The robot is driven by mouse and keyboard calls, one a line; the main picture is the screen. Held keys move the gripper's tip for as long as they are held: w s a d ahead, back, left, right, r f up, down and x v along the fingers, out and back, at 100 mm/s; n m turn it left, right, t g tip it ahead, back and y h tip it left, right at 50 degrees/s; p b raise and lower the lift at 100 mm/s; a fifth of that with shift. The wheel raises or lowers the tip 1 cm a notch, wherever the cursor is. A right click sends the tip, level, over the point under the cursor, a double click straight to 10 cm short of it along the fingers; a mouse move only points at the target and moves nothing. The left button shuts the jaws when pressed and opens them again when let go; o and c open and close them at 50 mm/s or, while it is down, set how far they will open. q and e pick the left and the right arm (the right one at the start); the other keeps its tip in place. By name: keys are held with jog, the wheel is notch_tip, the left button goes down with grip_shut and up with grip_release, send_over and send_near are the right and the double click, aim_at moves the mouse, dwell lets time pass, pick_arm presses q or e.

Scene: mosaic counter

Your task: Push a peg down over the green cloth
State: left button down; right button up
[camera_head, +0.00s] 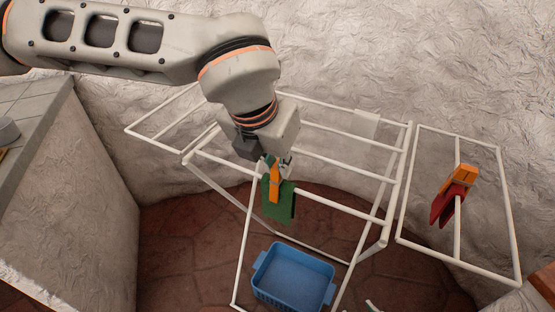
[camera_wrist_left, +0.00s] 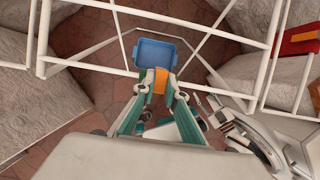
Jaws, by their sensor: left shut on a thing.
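The green cloth (camera_head: 283,207) hangs folded over a white rod of the drying rack (camera_head: 340,208). An orange peg (camera_head: 274,186) is upright at the cloth's upper left part, its lower end overlapping the cloth. I cannot tell how far it straddles the rod. My left gripper (camera_head: 284,165) is shut on the peg's top, just above the rod. In the left wrist view the peg (camera_wrist_left: 160,80) sits between the two fingertips (camera_wrist_left: 160,86). My right gripper is not identifiable.
A red cloth (camera_head: 446,205) with another orange peg (camera_head: 459,180) hangs on the rack's right wing. A pale piece (camera_head: 366,124) is on a back rod. A blue basket (camera_head: 293,273) stands on the floor below. A grey counter (camera_head: 40,120) is at left.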

pick_arm(q)
jog(key=c, duration=2)
grip_release()
jog(key=shift+r, duration=0.1)
